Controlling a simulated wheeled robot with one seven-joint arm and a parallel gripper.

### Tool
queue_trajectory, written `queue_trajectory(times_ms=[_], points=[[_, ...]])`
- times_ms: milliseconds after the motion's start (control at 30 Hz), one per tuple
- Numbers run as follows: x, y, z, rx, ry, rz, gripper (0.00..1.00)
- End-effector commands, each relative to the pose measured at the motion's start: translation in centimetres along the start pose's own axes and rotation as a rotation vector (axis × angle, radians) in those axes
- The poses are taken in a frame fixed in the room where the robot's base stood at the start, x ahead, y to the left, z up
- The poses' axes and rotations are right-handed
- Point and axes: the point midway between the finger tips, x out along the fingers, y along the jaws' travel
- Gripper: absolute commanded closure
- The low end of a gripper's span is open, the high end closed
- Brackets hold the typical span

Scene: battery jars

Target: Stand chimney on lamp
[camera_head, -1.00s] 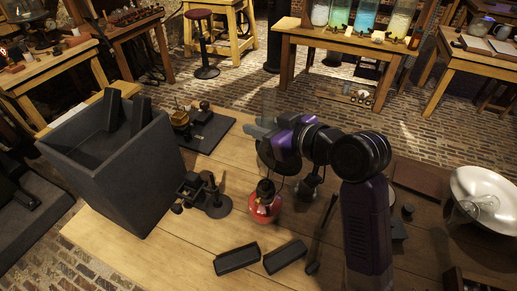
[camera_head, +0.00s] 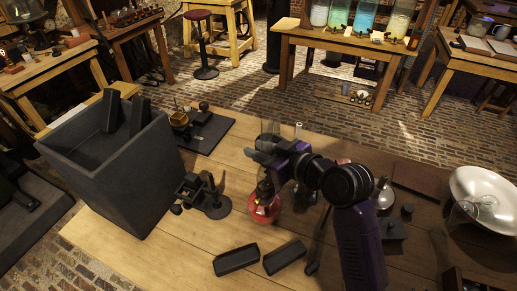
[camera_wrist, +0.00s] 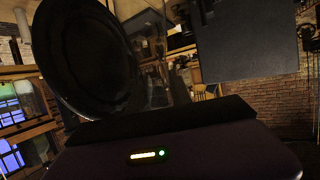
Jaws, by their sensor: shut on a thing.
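The chimney (camera_head: 268,128) is a clear, faint glass tube. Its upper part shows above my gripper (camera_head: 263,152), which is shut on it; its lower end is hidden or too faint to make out. The lamp (camera_head: 263,206) has a red, rounded base and a dark burner, and stands upright on the bench just below my gripper in the head view. The chimney is held above the lamp, and the gap between them cannot be judged. In the wrist view a clear, curved glass edge (camera_wrist: 155,45) shows; the lamp cannot be made out there.
A tall dark box (camera_head: 120,165) stands at the left. A small dark device (camera_head: 213,200) stands left of the lamp. Two dark trays (camera_head: 236,260) lie in front. A pale dish (camera_head: 484,190) is at the right. Bare wood lies in front of the lamp.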

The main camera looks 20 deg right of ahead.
Motion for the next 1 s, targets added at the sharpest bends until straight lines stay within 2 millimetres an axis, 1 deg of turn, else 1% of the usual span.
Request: queue_trajectory(times_ms=[33,67,133,167,433,567,667,1000], points=[[0.1,0.0,0.3,0.000,0.000,0.000,1.00],[0.1,0.0,0.2,0.000,0.000,0.000,0.69],[0.1,0.0,0.1,0.000,0.000,0.000,0.55],[0.1,0.0,0.1,0.000,0.000,0.000,0.53],[0.0,0.0,0.1,0.000,0.000,0.000,0.53],[-0.2,0.0,-0.3,0.001,0.000,0.000,0.53],[-1.5,0.1,-0.1,0.001,0.002,0.002,0.53],[-8.4,0.1,-0.1,0.001,0.002,0.002,0.53]])
